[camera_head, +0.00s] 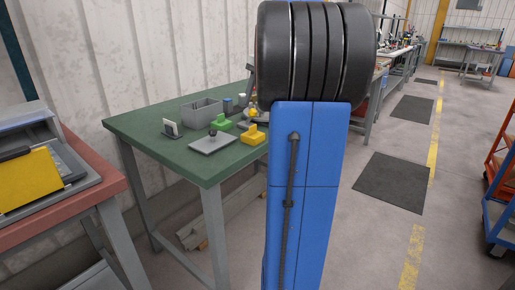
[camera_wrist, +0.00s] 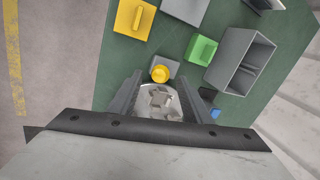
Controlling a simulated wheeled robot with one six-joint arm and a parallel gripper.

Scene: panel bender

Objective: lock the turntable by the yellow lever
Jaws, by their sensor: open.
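My gripper (camera_wrist: 158,88) is open in the wrist view, its two dark fingers pointing at the green table. A round pale disc (camera_wrist: 146,112), apparently the turntable, shows between the fingers with a grey piece on it. A round yellow knob (camera_wrist: 160,73) on a small grey block stands just beyond the fingertips. It may be the yellow lever's end seen from above; its lever form cannot be made out. I cannot tell whether the fingers touch anything. In the head view my blue arm hides most of this spot, and the gripper does not show there.
The green table (camera_head: 140,127) also holds a yellow block (camera_head: 253,136), a green block (camera_head: 220,123), a grey plate (camera_head: 205,146) and a grey open bin (camera_head: 201,111). A red-topped bench (camera_head: 95,185) with a machine stands left.

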